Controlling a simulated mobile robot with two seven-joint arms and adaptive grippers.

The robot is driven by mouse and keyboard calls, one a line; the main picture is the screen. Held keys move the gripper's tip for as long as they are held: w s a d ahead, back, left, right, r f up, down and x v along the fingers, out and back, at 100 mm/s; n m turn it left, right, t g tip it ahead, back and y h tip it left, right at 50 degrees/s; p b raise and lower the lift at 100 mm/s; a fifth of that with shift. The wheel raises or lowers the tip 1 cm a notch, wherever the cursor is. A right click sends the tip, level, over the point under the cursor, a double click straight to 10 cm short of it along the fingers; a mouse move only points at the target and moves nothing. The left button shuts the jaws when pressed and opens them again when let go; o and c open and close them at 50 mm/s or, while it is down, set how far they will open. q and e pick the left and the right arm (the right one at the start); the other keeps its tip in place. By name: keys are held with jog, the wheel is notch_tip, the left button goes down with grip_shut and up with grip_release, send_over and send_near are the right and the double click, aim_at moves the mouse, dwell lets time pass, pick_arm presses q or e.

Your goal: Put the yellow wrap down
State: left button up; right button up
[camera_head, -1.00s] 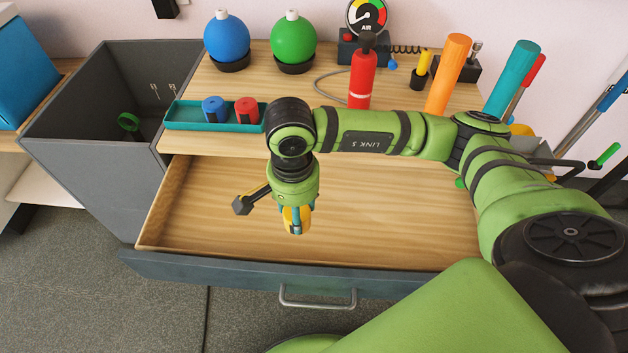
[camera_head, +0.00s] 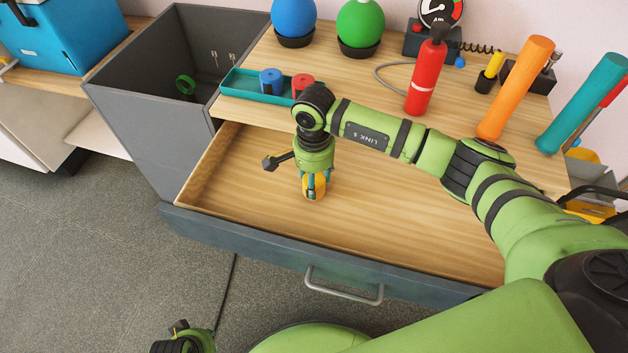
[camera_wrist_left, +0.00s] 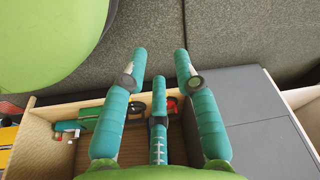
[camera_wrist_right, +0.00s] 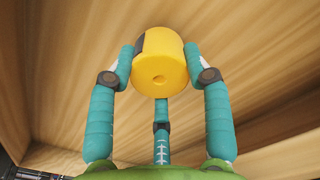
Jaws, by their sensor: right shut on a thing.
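Whether the wrap touches the drawer floor, I cannot tell. My left gripper (camera_wrist_left: 160,62) is open and empty, with its fingers apart over the grey floor.
The drawer floor around the wrap is bare. A teal tray (camera_head: 242,88) with blue and red rolls sits on the worktop. A deep grey bin (camera_head: 135,110) stands left. A red extinguisher (camera_head: 425,80) and orange cylinder (camera_head: 515,85) stand at the right.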

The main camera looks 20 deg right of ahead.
jog(key=shift+f, duration=0.55)
pick_arm(q)
jog(key=shift+r, duration=0.2)
jog(key=shift+w+r, duration=0.1)
pick_arm(e)
jog(key=shift+f, duration=0.1)
jog(key=o, duration=1.1)
pick_arm(q)
jog(key=shift+w+r, duration=0.1)
jog(key=shift+r, duration=0.15)
pick_arm(e)
jog(key=shift+o, duration=0.2)
jog(key=shift+r, duration=0.2)
pick_arm(q)
jog(key=f, duration=0.1)
jog(key=s+f+p, duration=0.1)
jog(key=f, duration=0.2)
jog(key=shift+s+a+f, duration=0.1)
jog(key=shift+s+f, duration=0.05)
jog(key=shift+s, duration=0.2)
pick_arm(e)
notch_tip(320, 180, up, 12)
